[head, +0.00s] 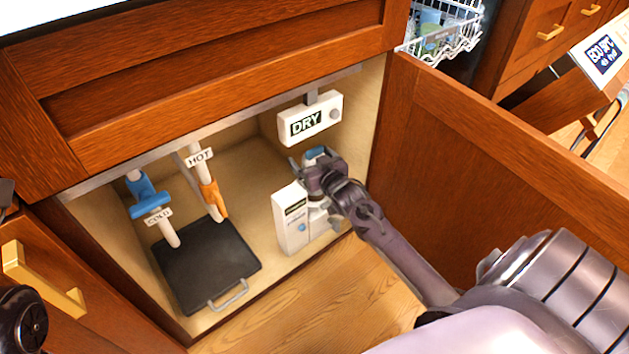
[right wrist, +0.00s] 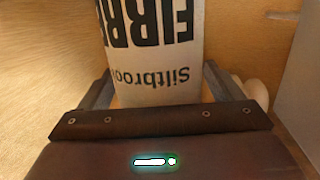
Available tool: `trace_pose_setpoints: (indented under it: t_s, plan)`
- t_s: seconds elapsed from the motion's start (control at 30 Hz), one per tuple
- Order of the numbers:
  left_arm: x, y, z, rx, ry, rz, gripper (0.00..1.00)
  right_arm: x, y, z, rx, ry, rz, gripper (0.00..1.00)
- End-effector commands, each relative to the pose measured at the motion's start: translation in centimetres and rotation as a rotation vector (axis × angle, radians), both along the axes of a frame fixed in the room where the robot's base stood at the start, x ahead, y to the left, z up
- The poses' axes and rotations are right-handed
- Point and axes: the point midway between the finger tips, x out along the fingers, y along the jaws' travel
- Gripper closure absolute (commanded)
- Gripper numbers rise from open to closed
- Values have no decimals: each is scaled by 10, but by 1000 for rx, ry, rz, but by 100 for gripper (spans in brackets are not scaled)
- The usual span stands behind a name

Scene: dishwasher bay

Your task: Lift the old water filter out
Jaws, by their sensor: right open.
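A white cylinder with upside-down dark lettering, which looks like the water filter (right wrist: 155,50), stands between the fingers of my right gripper (right wrist: 158,92) in the right wrist view. The gripper is open around it, and I cannot tell whether either finger touches it. In the head view my right gripper (head: 318,180) reaches into the open cabinet and hides much of the filter (head: 318,214). A blue part (head: 314,154) shows just behind the gripper. My left gripper is not in view.
A white box (head: 288,224) stands close left of the filter. A DRY sign box (head: 310,120) hangs above. COLD and HOT pipes (head: 208,184) and a black tray (head: 205,268) are at the left. The open cabinet door (head: 480,170) bounds the right.

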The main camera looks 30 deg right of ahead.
Motion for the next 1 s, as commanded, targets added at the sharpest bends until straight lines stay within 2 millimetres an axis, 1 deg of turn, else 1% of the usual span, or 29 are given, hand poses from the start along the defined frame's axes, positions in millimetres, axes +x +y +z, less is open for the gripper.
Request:
trace_pose_setpoints:
  t_s: [0.17, 0.2, 0.8, 1.0]
  plan:
    - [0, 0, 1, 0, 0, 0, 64, 0, 0, 0, 0, 1, 0, 14]
    - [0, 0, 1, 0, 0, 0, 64, 0, 0, 0, 0, 1, 0, 17]
    - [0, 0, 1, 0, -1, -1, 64, 0, 0, 0, 0, 1, 0, 94]
    - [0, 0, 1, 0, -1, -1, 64, 0, 0, 2, 0, -3, 0, 94]
